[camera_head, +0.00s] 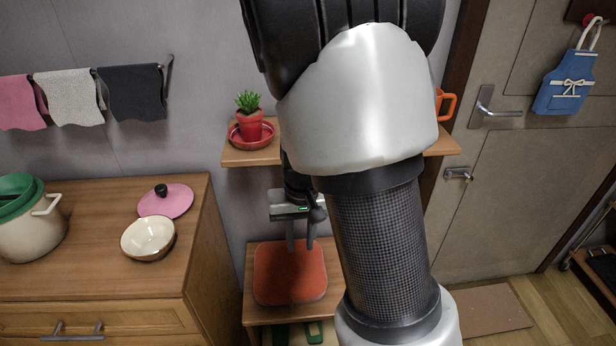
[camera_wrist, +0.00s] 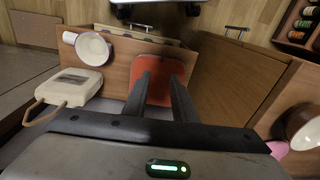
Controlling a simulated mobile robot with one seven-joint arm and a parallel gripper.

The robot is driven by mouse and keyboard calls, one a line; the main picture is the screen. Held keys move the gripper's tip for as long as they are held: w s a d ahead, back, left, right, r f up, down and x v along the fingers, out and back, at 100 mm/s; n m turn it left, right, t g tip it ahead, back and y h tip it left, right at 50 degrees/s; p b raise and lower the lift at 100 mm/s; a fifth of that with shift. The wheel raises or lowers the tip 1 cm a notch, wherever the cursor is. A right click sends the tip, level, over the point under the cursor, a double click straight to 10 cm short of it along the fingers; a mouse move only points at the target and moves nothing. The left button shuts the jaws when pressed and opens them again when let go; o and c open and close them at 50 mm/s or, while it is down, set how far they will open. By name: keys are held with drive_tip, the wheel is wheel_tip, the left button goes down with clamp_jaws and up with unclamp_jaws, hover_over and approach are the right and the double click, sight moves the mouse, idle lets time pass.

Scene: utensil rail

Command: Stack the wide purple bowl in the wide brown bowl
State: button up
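The wide brown bowl (camera_head: 148,237), brown outside and cream inside, stands upright on the wooden cabinet top at the left. Part of it also shows at the right edge of the wrist view (camera_wrist: 304,128). I see no purple bowl in either view. My gripper (camera_head: 301,246) points down over a red-orange square pad or seat (camera_head: 289,272), well to the right of the brown bowl. In the wrist view its two fingers (camera_wrist: 162,82) are apart, with nothing held between them. My arm hides part of the middle of the head view.
A pink lid (camera_head: 166,200) lies behind the brown bowl, and a cream pot (camera_head: 32,238) stands left. A shelf (camera_head: 250,155) carries a potted plant (camera_head: 250,122). The wrist view shows a white mug (camera_wrist: 92,48) and a beige device (camera_wrist: 70,86).

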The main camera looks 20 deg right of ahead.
drive_tip(key=d+f+h+b, duration=0.1)
drive_tip(key=d+f, duration=0.5)
drive_tip(key=f, duration=0.3)
drive_tip(key=w+d+f+h+b, duration=0.1)
drive_tip(key=d+f+h, duration=0.1)
drive_tip(key=d+f, duration=0.4)
drive_tip(key=d+f+g+h+b, duration=0.1)
drive_tip(key=d+f, duration=0.4)
drive_tip(key=f, duration=0.8)
drive_tip(key=shift+w+d+f+n+h+b, duration=0.15)
drive_tip(key=shift+d+f+n+h+b, duration=0.2)
drive_tip(key=shift+h+b, duration=0.25)
drive_tip(key=shift+r, duration=0.1)
clamp_jaws()
